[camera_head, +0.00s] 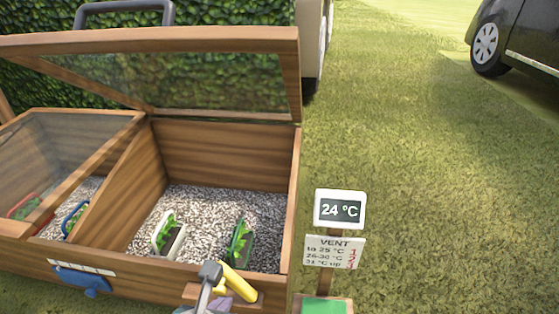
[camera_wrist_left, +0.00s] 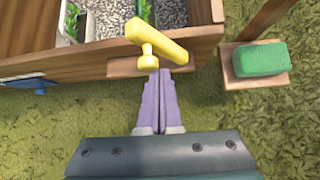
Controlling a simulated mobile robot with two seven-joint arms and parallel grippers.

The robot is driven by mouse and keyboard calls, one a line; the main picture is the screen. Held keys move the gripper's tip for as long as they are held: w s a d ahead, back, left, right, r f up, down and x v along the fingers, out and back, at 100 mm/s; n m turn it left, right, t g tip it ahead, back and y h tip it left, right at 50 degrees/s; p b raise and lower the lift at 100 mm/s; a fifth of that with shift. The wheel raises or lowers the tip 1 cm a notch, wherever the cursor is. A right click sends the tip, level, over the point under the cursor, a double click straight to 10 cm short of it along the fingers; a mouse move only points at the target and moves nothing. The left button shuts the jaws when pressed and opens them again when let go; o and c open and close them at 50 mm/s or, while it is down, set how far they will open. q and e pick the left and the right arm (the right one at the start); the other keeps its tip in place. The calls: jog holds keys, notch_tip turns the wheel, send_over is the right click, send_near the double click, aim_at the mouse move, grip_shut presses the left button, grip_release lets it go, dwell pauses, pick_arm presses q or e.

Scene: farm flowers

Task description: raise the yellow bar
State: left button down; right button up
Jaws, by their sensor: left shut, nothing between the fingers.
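The yellow bar (camera_head: 238,283) is at the front right of the wooden cold frame, beside a grey block. In the left wrist view the yellow bar (camera_wrist_left: 172,44) lies slanted over the front edge, with a round yellow knob (camera_wrist_left: 148,61) at its near left side. My left gripper (camera_wrist_left: 160,74) has its purple fingers together and empty, with the tips just on the near side of the bar. I cannot tell whether they touch it. In the head view the left gripper (camera_head: 222,301) is partly cut off at the bottom edge. My right gripper is not in view.
The cold frame's right glazed lid (camera_head: 190,82) is raised; the left lid (camera_head: 60,150) sits lower. Potted plants stand on gravel (camera_head: 205,220) inside. A 24 °C display (camera_head: 340,209) and a VENT sign (camera_head: 334,251) stand right, above a green block (camera_wrist_left: 260,59).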

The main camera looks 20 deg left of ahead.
pick_arm(q)
jog(key=shift+w+d+r+y, duration=0.15)
jog(key=shift+w+d+r, duration=0.05)
jog(key=shift+d, duration=0.35)
jog(key=shift+w+d+r+y, duration=0.15)
jog(key=shift+d+r, duration=0.05)
jog(key=shift+d, duration=0.3)
jog(key=shift+s+d+r+p, duration=0.1)
jog(key=shift+s+r+p, duration=0.1)
jog(key=shift+r+p, duration=0.65)
